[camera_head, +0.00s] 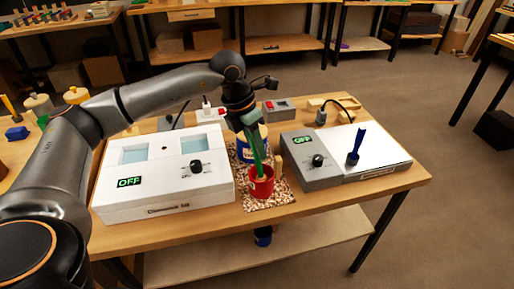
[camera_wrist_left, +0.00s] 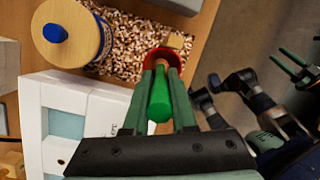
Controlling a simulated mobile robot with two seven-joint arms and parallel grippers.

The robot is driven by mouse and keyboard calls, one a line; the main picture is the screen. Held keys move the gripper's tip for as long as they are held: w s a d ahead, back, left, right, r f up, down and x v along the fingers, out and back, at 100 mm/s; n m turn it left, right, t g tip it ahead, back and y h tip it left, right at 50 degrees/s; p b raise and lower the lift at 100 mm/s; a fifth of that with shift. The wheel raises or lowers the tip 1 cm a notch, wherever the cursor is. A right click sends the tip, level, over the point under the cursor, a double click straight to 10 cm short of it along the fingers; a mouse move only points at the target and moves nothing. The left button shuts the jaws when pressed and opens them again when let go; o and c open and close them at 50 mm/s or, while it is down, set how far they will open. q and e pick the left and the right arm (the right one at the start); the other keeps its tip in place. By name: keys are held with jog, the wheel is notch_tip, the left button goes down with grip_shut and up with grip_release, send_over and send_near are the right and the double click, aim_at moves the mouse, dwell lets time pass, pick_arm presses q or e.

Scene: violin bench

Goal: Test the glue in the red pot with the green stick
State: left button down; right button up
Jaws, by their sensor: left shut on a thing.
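The red pot (camera_head: 261,188) stands on a speckled mat between two devices on the bench. My left gripper (camera_head: 249,122) is above it, shut on the green stick (camera_head: 256,153). The stick slants down, and its lower end reaches inside the pot's rim. In the left wrist view the green stick (camera_wrist_left: 160,98) lies between the fingers, with the red pot (camera_wrist_left: 178,64) beyond. The glue and the stick's tip are hidden. Part of what looks like my right gripper (camera_wrist_left: 293,66) shows at the right edge of the wrist view; its jaw state is unclear.
A white device (camera_head: 160,190) with an OFF display stands left of the pot. A grey device (camera_head: 312,173) with an OFF display stands right, a blue tool (camera_head: 356,145) upright on its white top. A lidded jar (camera_wrist_left: 70,35) stands close behind the pot on the speckled mat (camera_wrist_left: 125,35).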

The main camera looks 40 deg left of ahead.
pick_arm(q)
jog(key=shift+r+p, duration=0.3)
jog(key=shift+r, duration=0.45)
notch_tip(320, 180, up, 4)
jog(key=p, duration=0.3)
jog(key=shift+r, duration=0.1)
notch_tip(320, 180, up, 4)
jog(key=p, duration=0.3)
jog(key=shift+r+p, duration=0.45)
jog(key=shift+r, duration=0.05)
pick_arm(e)
notch_tip(320, 180, up, 6)
jog(key=s+d, duration=0.1)
jog(key=d, duration=0.1)
jog(key=shift+s+h, duration=0.3)
jog(key=shift+s, duration=0.05)
jog(key=shift+f, duration=0.1)
